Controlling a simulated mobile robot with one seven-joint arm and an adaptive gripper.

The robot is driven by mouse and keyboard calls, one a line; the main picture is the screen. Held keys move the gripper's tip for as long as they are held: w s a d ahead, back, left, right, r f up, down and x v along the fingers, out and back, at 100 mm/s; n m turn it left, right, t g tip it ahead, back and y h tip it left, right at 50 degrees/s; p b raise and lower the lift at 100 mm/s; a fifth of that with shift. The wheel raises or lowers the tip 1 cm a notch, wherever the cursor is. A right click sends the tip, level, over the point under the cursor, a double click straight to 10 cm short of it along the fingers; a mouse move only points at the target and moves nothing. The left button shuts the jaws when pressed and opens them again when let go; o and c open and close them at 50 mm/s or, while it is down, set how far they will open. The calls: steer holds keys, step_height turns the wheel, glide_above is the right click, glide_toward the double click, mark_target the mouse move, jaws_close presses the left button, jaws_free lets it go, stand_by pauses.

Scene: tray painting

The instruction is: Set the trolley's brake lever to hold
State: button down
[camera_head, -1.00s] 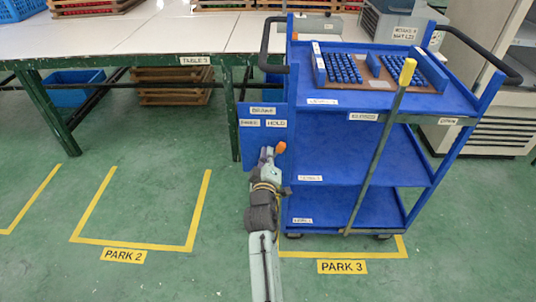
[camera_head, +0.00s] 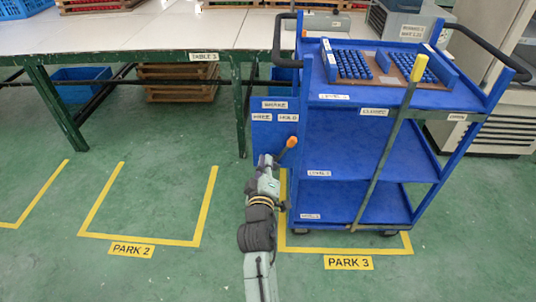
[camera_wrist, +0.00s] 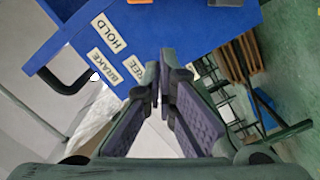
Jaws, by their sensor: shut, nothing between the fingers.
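The blue trolley (camera_head: 335,140) has a blue brake panel (camera_head: 262,143) on its left side. The panel bears a BRAKE label, with FREE on the left and a HOLD label (camera_head: 288,117) on the right. The brake lever's orange tip (camera_head: 292,142) is below the HOLD label, its stem slanting up to the right. My gripper (camera_head: 267,162) is shut and empty, just left of and below the tip, apart from it. In the wrist view, my fingertips (camera_wrist: 160,85) are together near the FREE label (camera_wrist: 140,73); an orange piece (camera_wrist: 222,2) shows at the top edge.
A long white table (camera_head: 130,38) stands behind, with a blue crate and wooden crates underneath. A yellow-tipped pole (camera_head: 388,150) leans across the trolley's front. Green floor (camera_head: 50,255) is open on the left, with yellow PARK 2 markings (camera_head: 131,250).

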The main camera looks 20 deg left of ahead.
steer(key=shift+v, duration=1.15)
steer(key=shift+r, duration=0.1)
